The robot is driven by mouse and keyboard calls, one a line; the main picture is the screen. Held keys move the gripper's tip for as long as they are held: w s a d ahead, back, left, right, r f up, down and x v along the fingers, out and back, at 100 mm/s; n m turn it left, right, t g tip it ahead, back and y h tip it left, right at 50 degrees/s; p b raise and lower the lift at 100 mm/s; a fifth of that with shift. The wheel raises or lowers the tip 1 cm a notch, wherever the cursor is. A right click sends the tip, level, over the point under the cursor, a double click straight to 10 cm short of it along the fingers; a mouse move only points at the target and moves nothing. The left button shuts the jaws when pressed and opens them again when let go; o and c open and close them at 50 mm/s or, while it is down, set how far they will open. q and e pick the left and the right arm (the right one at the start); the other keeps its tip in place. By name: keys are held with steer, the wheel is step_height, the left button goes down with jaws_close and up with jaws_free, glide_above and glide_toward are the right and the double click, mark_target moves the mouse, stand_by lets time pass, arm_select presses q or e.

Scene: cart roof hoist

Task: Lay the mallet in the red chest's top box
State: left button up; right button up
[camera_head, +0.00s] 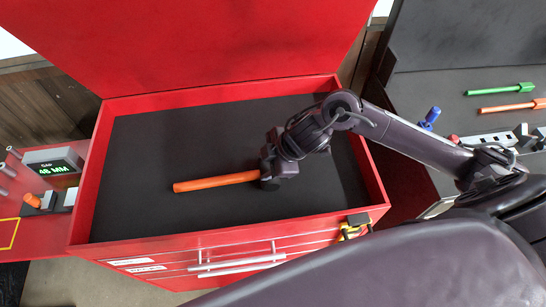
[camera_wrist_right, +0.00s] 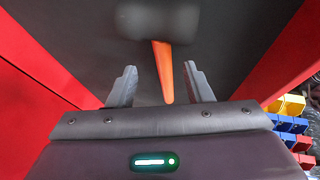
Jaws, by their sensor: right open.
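The mallet lies in the red chest's top box (camera_head: 92,205), on its dark lining. Its orange handle (camera_head: 215,182) points left in the head view. The head is hard to make out there, dark against the lining and partly behind my right gripper (camera_head: 270,172). In the right wrist view, the orange handle (camera_wrist_right: 163,72) runs between the open fingers of my right gripper (camera_wrist_right: 160,85), and a dark grey blurred head (camera_wrist_right: 157,22) shows beyond it. The fingers stand apart on both sides of the handle. My left gripper is not in view.
The chest's raised red lid (camera_head: 190,40) stands behind the box. A bench at right holds a green-handled tool (camera_head: 499,89) and an orange-handled one (camera_head: 508,107). A gauge with a display (camera_head: 54,167) sits at left. Most of the box floor is clear.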

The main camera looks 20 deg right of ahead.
steer(key=shift+v, duration=2.15)
steer(key=shift+f, duration=0.1)
